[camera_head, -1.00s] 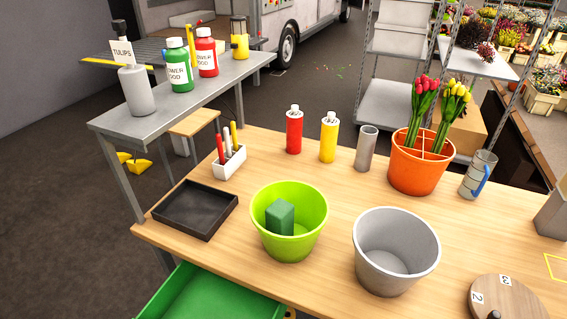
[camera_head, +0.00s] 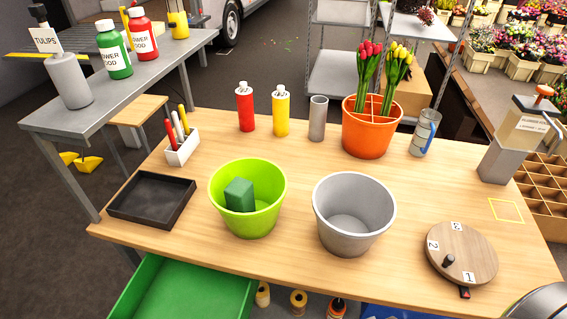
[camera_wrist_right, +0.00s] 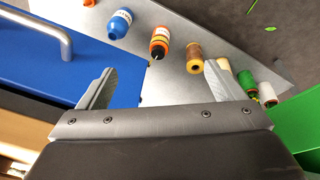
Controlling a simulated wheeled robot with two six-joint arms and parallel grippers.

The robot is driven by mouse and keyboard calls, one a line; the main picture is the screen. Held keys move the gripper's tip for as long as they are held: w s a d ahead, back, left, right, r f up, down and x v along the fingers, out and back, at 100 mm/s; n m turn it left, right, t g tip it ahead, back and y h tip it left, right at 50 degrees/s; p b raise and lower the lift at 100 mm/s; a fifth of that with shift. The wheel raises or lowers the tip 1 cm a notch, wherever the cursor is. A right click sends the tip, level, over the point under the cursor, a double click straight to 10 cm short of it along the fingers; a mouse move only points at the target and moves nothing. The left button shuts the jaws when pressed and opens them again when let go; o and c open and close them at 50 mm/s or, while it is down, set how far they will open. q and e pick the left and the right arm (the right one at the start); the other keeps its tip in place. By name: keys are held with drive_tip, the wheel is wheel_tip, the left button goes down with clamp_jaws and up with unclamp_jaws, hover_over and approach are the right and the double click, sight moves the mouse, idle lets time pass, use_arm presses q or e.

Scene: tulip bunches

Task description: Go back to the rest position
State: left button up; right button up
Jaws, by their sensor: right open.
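My right gripper (camera_wrist_right: 159,72) shows in the right wrist view with its two fingers wide apart. It is open and nothing is between its fingers. Beyond it are a blue drawer front and a grey shelf with several bottles. No gripper shows in the head view. My left gripper is in neither view. In the head view red tulips (camera_head: 369,62) and yellow tulips (camera_head: 398,68) stand upright in the divided orange bucket (camera_head: 366,143). The grey bucket (camera_head: 354,237) is empty. The green bucket (camera_head: 247,223) holds a green block (camera_head: 239,194).
The wooden table (camera_head: 300,158) carries a black tray (camera_head: 150,216), a pen holder (camera_head: 182,150), a red bottle (camera_head: 245,108), a yellow bottle (camera_head: 281,113) and a numbered turntable (camera_head: 480,247). A green drawer (camera_head: 190,292) is pulled out at the front. A blue drawer (camera_wrist_right: 45,75) has a metal handle.

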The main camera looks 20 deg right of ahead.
drive_tip(key=s+f, duration=0.8)
drive_tip(key=f, duration=0.2)
drive_tip(key=s+a+f+g, duration=0.1)
drive_tip(key=s+f, duration=0.7)
drive_tip(key=f, duration=0.3)
drive_tip(key=shift+s+f+g+y, duration=0.2)
drive_tip(key=shift+s+g+y, duration=0.1)
drive_tip(key=shift+a, duration=0.15)
